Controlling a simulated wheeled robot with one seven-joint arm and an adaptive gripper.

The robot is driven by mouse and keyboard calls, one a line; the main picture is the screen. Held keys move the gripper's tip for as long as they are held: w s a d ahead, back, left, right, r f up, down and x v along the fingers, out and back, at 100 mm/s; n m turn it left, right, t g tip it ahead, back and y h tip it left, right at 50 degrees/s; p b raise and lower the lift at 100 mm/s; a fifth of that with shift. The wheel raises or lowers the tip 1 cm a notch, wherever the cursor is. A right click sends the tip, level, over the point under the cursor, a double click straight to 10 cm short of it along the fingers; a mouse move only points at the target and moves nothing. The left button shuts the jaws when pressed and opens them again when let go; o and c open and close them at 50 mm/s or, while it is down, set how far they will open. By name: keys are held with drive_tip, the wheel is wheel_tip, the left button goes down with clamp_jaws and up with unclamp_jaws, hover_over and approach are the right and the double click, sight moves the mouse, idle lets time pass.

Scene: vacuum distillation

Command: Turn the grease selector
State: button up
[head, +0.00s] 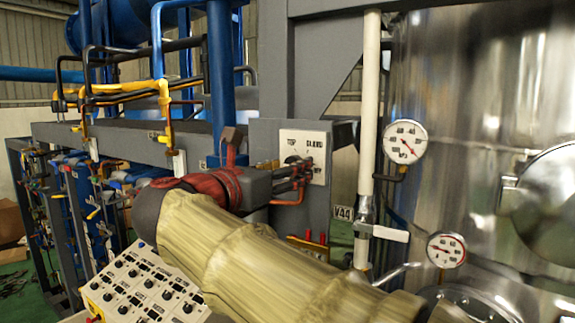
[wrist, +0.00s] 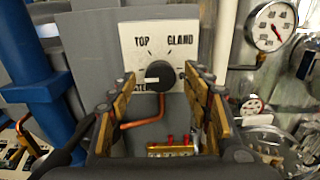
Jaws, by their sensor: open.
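The grease selector is a white plate marked TOP and GLAND (wrist: 140,32) with a round black knob (wrist: 163,77) below the words. A pale mark shows on the knob's left side; lower labels are partly covered. The plate also shows in the head view (head: 294,136), partly hidden by my gripper. My gripper (wrist: 159,80) is open and points at the plate. Its two brass-coloured fingers stand to the left and right of the knob in the wrist view. I cannot tell whether they touch it. In the head view my gripper (head: 305,172) is close to the plate's lower part.
A copper pipe (wrist: 141,123) runs below the knob. A small brass block with red fittings (wrist: 171,150) lies lower down. A blue pipe (wrist: 30,75) stands left. A white pipe (head: 369,110), gauges (head: 405,142) and a shiny tank (head: 470,90) stand right.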

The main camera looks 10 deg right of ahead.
drive_tip(key=shift+w+d, duration=0.1)
drive_tip(key=shift+d, duration=0.05)
drive_tip(key=shift+c, duration=0.8)
drive_tip(key=c, duration=1)
